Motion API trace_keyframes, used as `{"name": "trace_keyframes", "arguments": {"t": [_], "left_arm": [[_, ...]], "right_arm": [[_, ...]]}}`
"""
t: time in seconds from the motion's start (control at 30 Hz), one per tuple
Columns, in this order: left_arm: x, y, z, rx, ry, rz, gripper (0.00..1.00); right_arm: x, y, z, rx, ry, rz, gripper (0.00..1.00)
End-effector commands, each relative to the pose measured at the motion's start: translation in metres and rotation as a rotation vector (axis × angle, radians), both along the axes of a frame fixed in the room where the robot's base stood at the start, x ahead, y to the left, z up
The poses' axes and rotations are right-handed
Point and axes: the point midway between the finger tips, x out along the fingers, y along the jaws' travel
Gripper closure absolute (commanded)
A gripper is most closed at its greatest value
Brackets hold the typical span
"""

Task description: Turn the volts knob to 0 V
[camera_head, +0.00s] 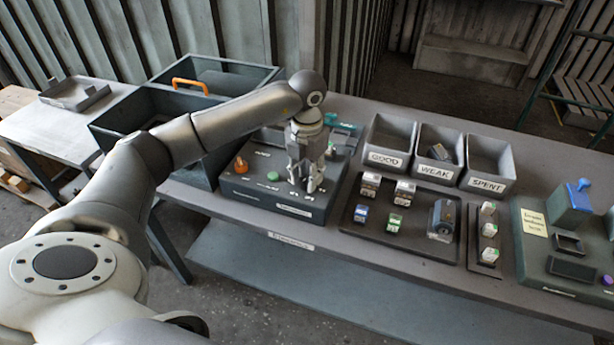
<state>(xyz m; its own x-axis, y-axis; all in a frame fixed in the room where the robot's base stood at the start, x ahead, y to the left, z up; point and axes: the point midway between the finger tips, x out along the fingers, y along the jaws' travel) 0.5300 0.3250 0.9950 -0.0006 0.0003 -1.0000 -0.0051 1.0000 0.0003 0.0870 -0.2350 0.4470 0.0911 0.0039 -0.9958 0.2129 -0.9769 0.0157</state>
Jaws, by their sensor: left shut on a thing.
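The grey control box (232,187) stands on the bench, with an orange knob (241,165) at its left and a green button (272,176) beside it. My left gripper (305,184) points down over the right part of the box's top panel. Its fingers are closed on what appears to be the volts knob, which they hide almost wholly. The knob's pointer and setting cannot be seen, and the panel markings are too small to read. My right gripper is out of view.
Bins marked GOOD (387,161), WEAK (436,172) and SPENT (487,186) stand right of the box. In front of them a dark tray (410,246) holds several small parts. A deep grey crate (135,135) with an orange handle stands left. A green fixture (540,262) is at far right.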

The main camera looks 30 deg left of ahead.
Motion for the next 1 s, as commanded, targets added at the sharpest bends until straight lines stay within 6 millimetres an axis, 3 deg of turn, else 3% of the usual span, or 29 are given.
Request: {"name": "trace_keyframes", "arguments": {"t": [1.0], "left_arm": [[0.001,0.001,0.001,0.000,-0.003,0.965,0.94]], "right_arm": [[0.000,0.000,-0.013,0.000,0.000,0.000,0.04]]}}
